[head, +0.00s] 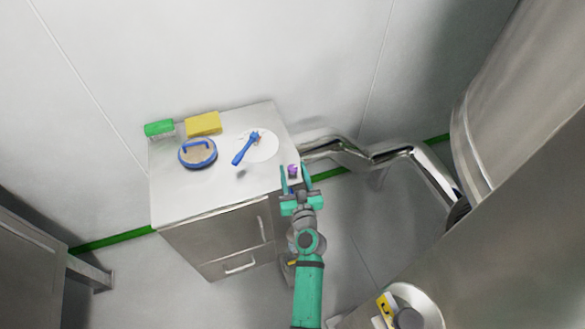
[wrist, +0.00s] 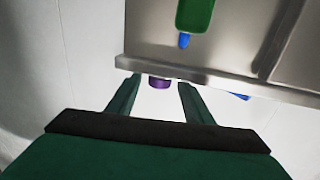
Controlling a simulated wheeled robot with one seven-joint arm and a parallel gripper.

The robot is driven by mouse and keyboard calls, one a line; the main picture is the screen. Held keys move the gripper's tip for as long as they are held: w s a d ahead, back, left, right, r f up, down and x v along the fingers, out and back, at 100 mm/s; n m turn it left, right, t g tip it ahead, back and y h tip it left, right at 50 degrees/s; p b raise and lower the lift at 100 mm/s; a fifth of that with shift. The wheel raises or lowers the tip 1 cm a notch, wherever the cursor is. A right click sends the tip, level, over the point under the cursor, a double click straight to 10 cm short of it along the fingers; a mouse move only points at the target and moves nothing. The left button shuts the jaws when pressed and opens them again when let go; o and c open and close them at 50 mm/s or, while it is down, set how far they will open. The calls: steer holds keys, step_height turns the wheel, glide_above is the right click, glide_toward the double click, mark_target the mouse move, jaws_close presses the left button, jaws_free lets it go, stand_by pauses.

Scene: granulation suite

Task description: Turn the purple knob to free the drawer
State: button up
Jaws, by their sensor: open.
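The purple knob (head: 293,170) shows near the right edge of the white cabinet top (head: 185,203). In the wrist view, the knob (wrist: 159,83) shows at the gap between the fingertips, partly hidden by a grey edge. My gripper (head: 295,174) is open, with one green finger on each side of the knob in the picture; I cannot tell if either touches it. The gripper (wrist: 160,86) is empty. The cabinet's grey front has an upper panel (head: 215,232) with an upright handle and a lower drawer (head: 222,269) with a level handle; both look closed.
On the cabinet top are a green block (head: 159,128), a yellow block (head: 203,124), a blue-rimmed round item (head: 198,154) and a blue tool (head: 246,148) on a white disc (head: 267,148). Shiny pipes (head: 375,158) run right of the cabinet. A large steel vessel (head: 510,90) stands at right.

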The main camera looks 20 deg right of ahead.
steer(key=shift+w+d, duration=0.1)
steer(key=shift+w, duration=0.65)
steer(key=shift+c, duration=0.4)
steer(key=c, duration=1)
